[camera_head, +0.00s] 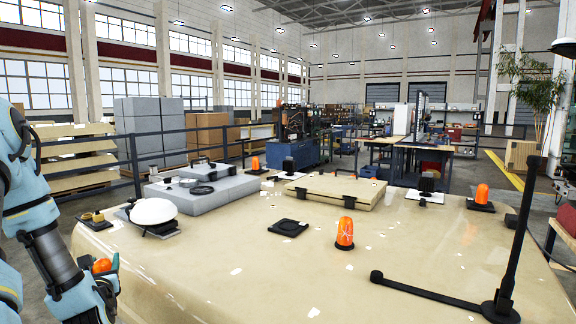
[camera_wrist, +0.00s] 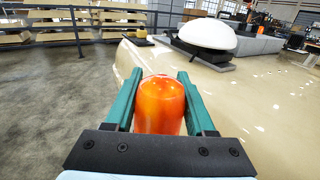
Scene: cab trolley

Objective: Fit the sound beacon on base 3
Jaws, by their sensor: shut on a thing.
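My gripper (camera_head: 104,268) is at the left edge of the cream cab roof (camera_head: 215,285), shut on an orange beacon (camera_wrist: 160,105). In the wrist view the beacon is between the two green fingers, and its visible side looks smooth; its underside is hidden. An empty flat black base (camera_head: 289,227) lies mid-roof, to the right of my gripper. Another orange beacon (camera_head: 345,233) with pale crack-like lines stands on the roof to the right of that base. Further orange beacons stand on black bases at the back left (camera_head: 255,164) and right (camera_head: 481,195). I cannot read any base numbers.
A white dome (camera_head: 153,211) on a dark plate stands near my gripper. Grey boxes (camera_head: 215,192) and a cream hatch (camera_head: 325,190) are behind. A black bar with an upright post (camera_head: 512,250) is at the front right. The roof around the empty base is mostly clear.

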